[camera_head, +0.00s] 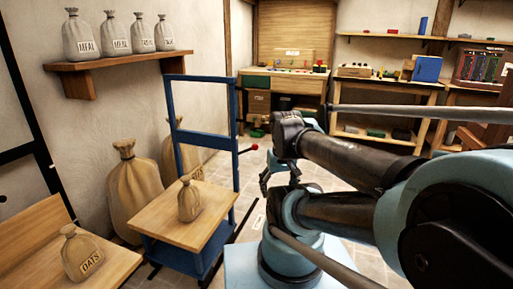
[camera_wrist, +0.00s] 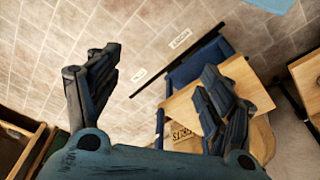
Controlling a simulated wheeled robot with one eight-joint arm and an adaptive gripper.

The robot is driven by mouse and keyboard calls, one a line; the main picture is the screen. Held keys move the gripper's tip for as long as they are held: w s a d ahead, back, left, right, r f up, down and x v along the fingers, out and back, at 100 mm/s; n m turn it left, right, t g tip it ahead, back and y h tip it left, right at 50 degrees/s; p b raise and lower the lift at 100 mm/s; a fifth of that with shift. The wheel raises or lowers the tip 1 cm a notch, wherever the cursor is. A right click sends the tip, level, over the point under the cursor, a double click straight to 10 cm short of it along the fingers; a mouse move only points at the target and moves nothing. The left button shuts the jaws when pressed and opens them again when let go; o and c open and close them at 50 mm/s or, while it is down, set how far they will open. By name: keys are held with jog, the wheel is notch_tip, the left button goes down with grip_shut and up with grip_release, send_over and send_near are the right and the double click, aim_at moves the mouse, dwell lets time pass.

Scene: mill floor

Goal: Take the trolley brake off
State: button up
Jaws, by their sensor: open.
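The trolley has a blue upright frame (camera_head: 178,130) and a wooden deck (camera_head: 185,222); its deck also shows in the wrist view (camera_wrist: 238,72). A short dark lever with a red knob (camera_head: 254,148) sticks out to the right from the frame. I cannot tell from a label whether it is the brake. My gripper (camera_head: 266,183) is to the right of the trolley, below the knob in the picture, with no contact visible. In the wrist view my gripper (camera_wrist: 160,68) is open and empty, its fingers wide apart. I cannot make out the lever there.
A small sack (camera_head: 189,201) stands on the deck. Dark rails (camera_head: 236,220) and white labels (camera_wrist: 180,39) lie on the floor. Large sacks (camera_head: 133,190) stand by the wall. An oats sack (camera_head: 82,254) sits on a bench at left. Workbench (camera_head: 283,83) behind; tiled floor between is clear.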

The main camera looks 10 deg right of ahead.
jog(key=shift+s+a+r, duration=0.1)
jog(key=shift+r, duration=0.1)
jog(key=c, duration=0.4)
jog(key=shift+w+a+r+n+y, duration=0.2)
jog(key=shift+w+r, duration=0.15)
jog(key=shift+w, duration=0.2)
jog(key=shift+w+a+r+n+y, duration=0.1)
jog(key=shift+w+r+n, duration=0.15)
jog(key=shift+w, duration=0.3)
jog(key=c, duration=1)
jog(key=w+a+r+n+y, duration=0.1)
jog(key=w+r, duration=0.2)
jog(key=w, duration=0.2)
jog(key=shift+w+a+r, duration=0.15)
jog(key=shift+a, duration=0.05)
jog(key=w+d+r+n+t+y, duration=0.1)
jog(key=w+n, duration=0.3)
jog(key=w, duration=1.4)
jog(key=w+d+r+n+t+y, duration=0.1)
jog(key=w+n+y, duration=0.3)
jog(key=w, duration=1.4)
jog(key=shift+w+y, duration=0.3)
jog(key=shift+w, duration=0.1)
jog(key=shift+a+n, duration=0.1)
jog(key=shift+n, duration=0.15)
